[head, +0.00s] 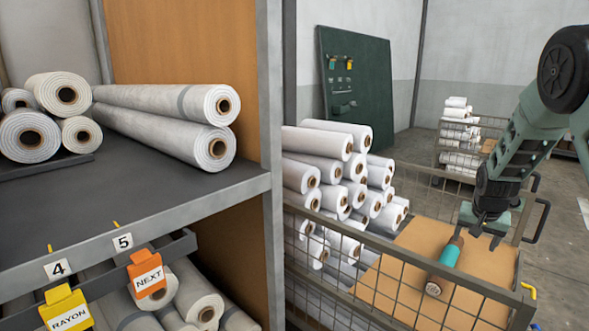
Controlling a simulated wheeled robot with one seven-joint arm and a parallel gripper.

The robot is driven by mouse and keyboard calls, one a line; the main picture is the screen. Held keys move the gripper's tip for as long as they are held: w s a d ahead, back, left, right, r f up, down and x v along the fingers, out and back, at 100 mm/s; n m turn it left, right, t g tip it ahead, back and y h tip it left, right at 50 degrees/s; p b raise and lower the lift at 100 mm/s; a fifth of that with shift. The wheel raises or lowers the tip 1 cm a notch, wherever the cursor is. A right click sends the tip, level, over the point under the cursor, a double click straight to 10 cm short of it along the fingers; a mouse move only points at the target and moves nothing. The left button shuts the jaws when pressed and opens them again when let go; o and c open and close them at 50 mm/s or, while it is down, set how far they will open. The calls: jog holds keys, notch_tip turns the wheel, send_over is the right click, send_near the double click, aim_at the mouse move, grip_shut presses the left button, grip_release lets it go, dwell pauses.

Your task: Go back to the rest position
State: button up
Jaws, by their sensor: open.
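My gripper (479,233) hangs from my arm at the right, over the wire cart (395,275). Its jaws are open, and I see nothing held between them. A short brown cylinder with a teal band (446,258) lies in the cart, just below and left of the fingers. Whether a finger touches it I cannot tell.
White rolls (335,170) are stacked in the cart's left part, beside bare brown board. A shelf (150,205) with grey rolls (165,120) fills the left. Yellow RAYON (68,312) and orange NEXT (148,275) tags hang there. Another cart (460,140) stands behind.

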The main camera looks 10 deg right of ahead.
jog(key=s+a+r+n+y, duration=0.1)
jog(key=s+a+r+n, duration=0.3)
jog(key=s+a, duration=0.75)
jog(key=s+a+r+n+y, duration=0.1)
jog(key=s+a+r+n, duration=0.3)
jog(key=s+a, duration=0.8)
jog(key=s+a+f+n+g+b, duration=0.1)
jog(key=s+a+f+n+b, duration=0.25)
jog(key=a, duration=0.25)
jog(key=s+a+f+n+g+y+b, duration=0.1)
jog(key=s+a+f+n+b, duration=0.2)
jog(key=a, duration=0.4)
jog(key=s+a+f+n+g+b, duration=0.1)
jog(key=s+a+f+b, duration=0.1)
jog(key=s+a+b, duration=0.3)
notch_tip(320, 180, up, 27)
jog(key=a+p, duration=0.1)
jog(key=p, duration=2.7)
jog(key=shift+a+r+p, duration=0.15)
jog(key=shift+a+p, duration=0.05)
jog(key=shift+p, duration=0.2)
